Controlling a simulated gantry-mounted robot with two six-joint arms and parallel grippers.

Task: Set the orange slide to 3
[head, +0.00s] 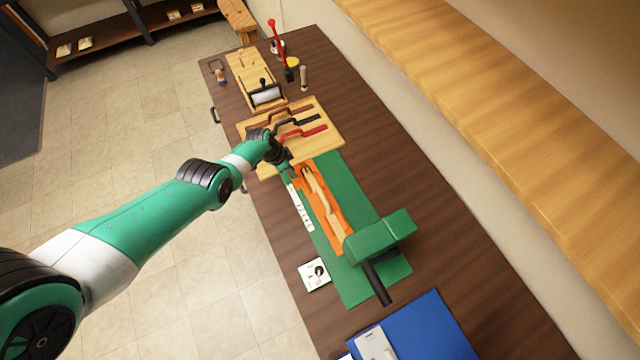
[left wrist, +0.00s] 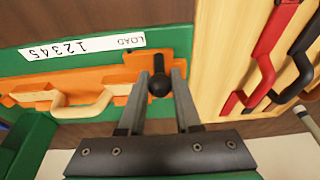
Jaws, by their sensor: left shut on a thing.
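The orange slide (head: 334,232) lies along the green base (head: 357,187), and its end with a black knob (left wrist: 158,82) shows in the left wrist view. A white scale strip (head: 299,208) with 1 to 5 and LOAD runs beside it; the knob is near the LOAD end. A bent light-wood piece (left wrist: 80,107) lies in the slide. My left gripper (left wrist: 158,88) is shut on the black knob, one finger on each side. In the head view my left gripper (head: 286,167) hides that end of the slide. My right gripper is out of view.
A green block (head: 380,236) with a black handle (head: 376,284) stands over the slide's other end. A wooden board (head: 328,142) with red and dark bent pieces lies behind. A white dial card (head: 314,274) and blue mat (head: 425,335) are nearer. The table's right side is clear.

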